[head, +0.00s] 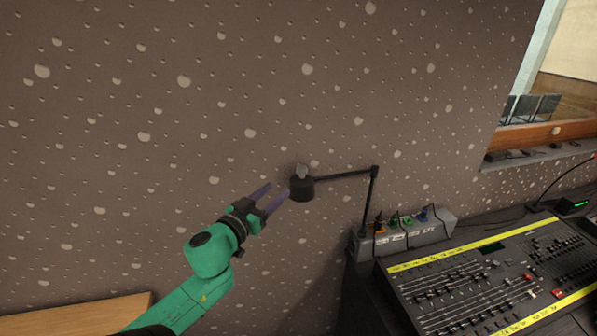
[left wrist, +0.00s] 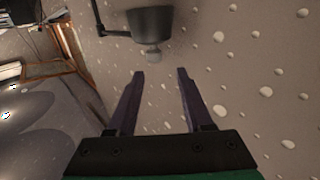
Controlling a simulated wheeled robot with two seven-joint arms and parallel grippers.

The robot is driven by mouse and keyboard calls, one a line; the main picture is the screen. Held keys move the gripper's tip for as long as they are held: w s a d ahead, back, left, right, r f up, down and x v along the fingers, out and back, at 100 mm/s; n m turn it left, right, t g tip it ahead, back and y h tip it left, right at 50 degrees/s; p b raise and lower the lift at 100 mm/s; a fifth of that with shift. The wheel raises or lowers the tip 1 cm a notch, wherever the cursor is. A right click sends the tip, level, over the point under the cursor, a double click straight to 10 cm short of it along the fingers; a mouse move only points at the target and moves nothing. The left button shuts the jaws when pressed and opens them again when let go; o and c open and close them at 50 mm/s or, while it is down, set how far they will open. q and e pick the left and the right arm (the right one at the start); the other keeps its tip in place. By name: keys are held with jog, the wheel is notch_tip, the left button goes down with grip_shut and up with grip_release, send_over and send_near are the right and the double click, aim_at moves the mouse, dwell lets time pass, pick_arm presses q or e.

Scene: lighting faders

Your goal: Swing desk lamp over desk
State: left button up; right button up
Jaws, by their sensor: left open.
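The desk lamp has a black cylindrical head (head: 301,188) with a grey knob on top, on a thin horizontal arm that runs right to a joint and an upright post (head: 370,200) at the back left of the desk. The head hangs left of the desk, in front of the wall. My left gripper (head: 276,194) is open and empty, just left of the lamp head; the fingers point at it. In the left wrist view the lamp head (left wrist: 150,22) lies beyond and between the fingertips (left wrist: 160,75), seemingly apart from them. My right gripper is not in view.
The mixing desk (head: 490,285) with many faders fills the lower right. A grey box (head: 420,232) with colored connectors stands behind it by the post. A speckled brown wall (head: 150,120) is behind. A wooden surface (head: 80,315) is at lower left, and a window is at upper right.

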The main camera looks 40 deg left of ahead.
aim_at(299, 173)
pick_arm(q)
jog(key=w, duration=0.2)
jog(key=w+r+p, duration=0.1)
jog(key=w, duration=0.4)
jog(key=shift+w+d+r, duration=0.15)
jog(key=shift+w+d, duration=0.1)
jog(key=w, duration=0.1)
jog(key=w+a, duration=0.1)
jog(key=w, duration=0.1)
jog(key=w+p, duration=0.1)
jog(key=shift+w+a+f, duration=0.2)
jog(key=shift+a+f, duration=0.15)
jog(key=shift+f, duration=0.05)
jog(key=shift+w, duration=0.3)
jog(key=shift+d, duration=0.15)
grip_shut()
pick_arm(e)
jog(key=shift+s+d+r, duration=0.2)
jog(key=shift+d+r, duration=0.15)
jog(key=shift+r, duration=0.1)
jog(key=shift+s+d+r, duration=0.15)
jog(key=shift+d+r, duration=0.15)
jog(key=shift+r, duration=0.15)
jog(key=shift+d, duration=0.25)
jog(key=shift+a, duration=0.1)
